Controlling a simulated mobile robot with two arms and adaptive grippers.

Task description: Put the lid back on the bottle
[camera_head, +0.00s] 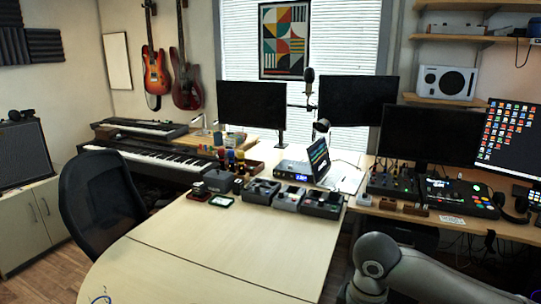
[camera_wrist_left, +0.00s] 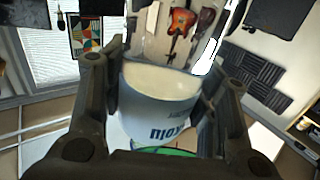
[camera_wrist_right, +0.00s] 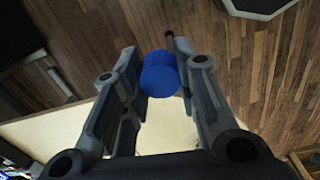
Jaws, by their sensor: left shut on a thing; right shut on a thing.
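The bottle (camera_wrist_left: 160,100) shows in the left wrist view as a pale, partly see-through body with a white label and blue lettering. My left gripper (camera_wrist_left: 163,72) is shut around it, one finger on each side. The lid (camera_wrist_right: 159,75) is a round, bright blue cap in the right wrist view. My right gripper (camera_wrist_right: 154,66) is shut on it, holding it near the fingertips. The bottle's mouth cannot be made out clearly. Neither gripper shows clearly in the head view, so the distance between lid and bottle cannot be told.
The near desk top (camera_head: 220,250) is mostly clear. Several grey boxes (camera_head: 290,197) and a laptop (camera_head: 318,157) stand along its far side. A black chair (camera_head: 98,200) is at the left. Audio gear (camera_head: 460,196) fills the right desk.

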